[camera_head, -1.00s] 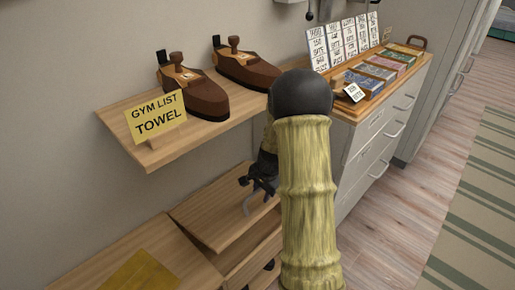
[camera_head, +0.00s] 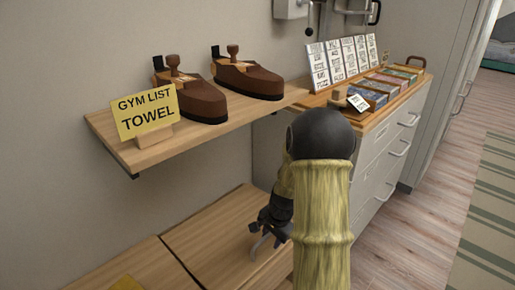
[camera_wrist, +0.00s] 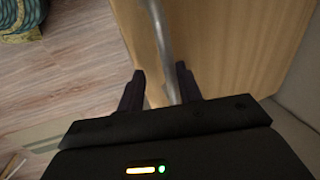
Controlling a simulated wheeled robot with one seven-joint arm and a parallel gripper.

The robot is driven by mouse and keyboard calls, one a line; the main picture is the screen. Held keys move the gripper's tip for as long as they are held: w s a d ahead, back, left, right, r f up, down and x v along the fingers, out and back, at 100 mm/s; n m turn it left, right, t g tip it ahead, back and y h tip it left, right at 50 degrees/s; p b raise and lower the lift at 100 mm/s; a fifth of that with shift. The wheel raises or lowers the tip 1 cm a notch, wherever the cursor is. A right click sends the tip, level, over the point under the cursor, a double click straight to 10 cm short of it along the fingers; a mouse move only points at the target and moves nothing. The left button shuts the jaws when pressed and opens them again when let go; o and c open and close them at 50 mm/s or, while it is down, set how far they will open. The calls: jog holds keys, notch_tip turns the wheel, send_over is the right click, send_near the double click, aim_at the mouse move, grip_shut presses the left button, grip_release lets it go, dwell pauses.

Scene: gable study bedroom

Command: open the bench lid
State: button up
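The bench lid (camera_head: 215,230) is a light wooden panel below the wall shelf, at the lower middle of the head view. It looks level with the wooden top to its left. A curved grey metal handle (camera_head: 262,243) sits near its front edge; in the wrist view the handle (camera_wrist: 160,45) runs beside a wooden panel (camera_wrist: 230,50). My gripper (camera_head: 268,226) is at the handle. In the wrist view my gripper's (camera_wrist: 160,80) two dark fingers stand apart, with the bar passing between them and some gap visible. My arm hides the bench's right part.
A shelf (camera_head: 150,153) with shoe forms (camera_head: 190,95) and a yellow sign (camera_head: 147,112) overhangs the bench's back. A drawer cabinet (camera_head: 385,160) with cards and boxes stands right of my arm. Wooden floor (camera_head: 425,210) and a striped rug (camera_head: 485,210) lie clear at right.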

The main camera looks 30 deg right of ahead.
jog(key=s+d+r+p, duration=0.1)
jog(key=s+r+p, duration=0.2)
jog(key=r+p, duration=1)
jog(key=s+a+r+n+p, duration=0.2)
jog(key=r+p, duration=0.6)
jog(key=r, duration=0.6)
jog(key=s+a+r+n+p, duration=0.2)
jog(key=a+r+n+p, duration=0.3)
jog(key=r, duration=0.9)
jog(key=a+p, duration=0.2)
jog(key=p, duration=0.2)
jog(key=shift+a+h, duration=0.15)
jog(key=shift+h, duration=0.15)
jog(key=shift+c, duration=1.2)
jog(key=s+a+n, duration=0.5)
jog(key=a+n, duration=0.2)
jog(key=shift+s+a+t, duration=0.1)
jog(key=shift+s+t, duration=0.2)
jog(key=shift+s, duration=0.1)
grip_shut()
jog(key=shift+w, duration=0.1)
jog(key=shift+f, duration=0.1)
